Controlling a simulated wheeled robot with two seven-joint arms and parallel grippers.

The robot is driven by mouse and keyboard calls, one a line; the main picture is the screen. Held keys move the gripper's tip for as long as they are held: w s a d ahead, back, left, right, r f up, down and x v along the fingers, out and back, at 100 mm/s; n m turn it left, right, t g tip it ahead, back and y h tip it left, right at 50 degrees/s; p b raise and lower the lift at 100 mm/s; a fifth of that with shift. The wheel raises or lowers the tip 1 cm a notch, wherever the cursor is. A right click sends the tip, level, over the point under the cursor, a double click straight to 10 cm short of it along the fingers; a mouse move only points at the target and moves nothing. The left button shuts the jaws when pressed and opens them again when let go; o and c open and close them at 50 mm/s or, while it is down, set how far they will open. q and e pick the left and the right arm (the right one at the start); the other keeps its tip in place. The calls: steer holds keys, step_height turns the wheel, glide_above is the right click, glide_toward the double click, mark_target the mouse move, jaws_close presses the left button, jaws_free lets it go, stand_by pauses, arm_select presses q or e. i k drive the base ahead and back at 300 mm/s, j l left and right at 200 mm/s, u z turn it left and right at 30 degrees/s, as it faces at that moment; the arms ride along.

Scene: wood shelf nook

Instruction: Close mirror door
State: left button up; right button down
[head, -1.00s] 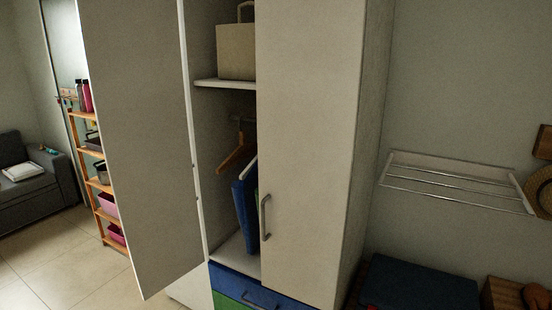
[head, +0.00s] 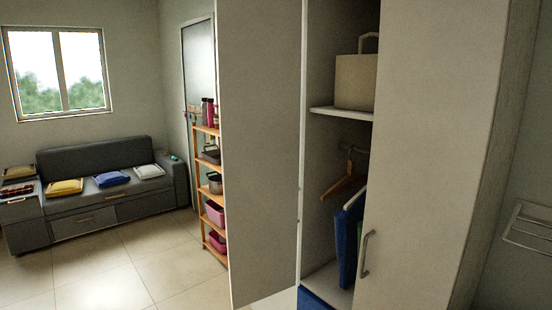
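The wardrobe's left door (head: 262,150) stands swung open, its plain pale inner face towards me; I cannot see any mirror surface on it. The right door (head: 428,140) is closed and has a grey handle (head: 366,254). Between them the wardrobe interior (head: 322,160) is exposed, with a beige bag (head: 356,82) on the upper shelf and hangers with a blue garment (head: 346,245) below. Neither of my grippers is in the head view.
A wooden shelf rack (head: 208,190) with bottles and pink bins stands just left of the open door. A grey sofa (head: 105,190) with cushions is by the window (head: 58,72). The tiled floor (head: 130,268) between is clear. A metal wall rack (head: 530,225) is at the right.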

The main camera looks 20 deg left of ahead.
mark_target(258, 43)
steer(key=i+j+z, duration=0.1)
steer(key=z, duration=0.35)
steer(key=j+z, duration=0.3)
steer(key=z, duration=0.15)
steer(key=i+j+z, duration=0.1)
steer(key=j+z, duration=0.3)
steer(key=j, duration=0.55)
steer(key=j+z, duration=0.4)
steer(key=j, duration=1.05)
steer(key=k+j, duration=0.15)
steer(key=j, duration=0.4)
steer(key=j+z, duration=0.1)
steer(key=j, duration=0.45)
steer(key=k+j, duration=0.1)
steer(key=j, duration=0.45)
steer(key=k+j, duration=0.1)
steer(key=j, duration=0.4)
steer(key=k+j, duration=0.1)
steer(key=j, duration=0.45)
steer(key=z, duration=0.05)
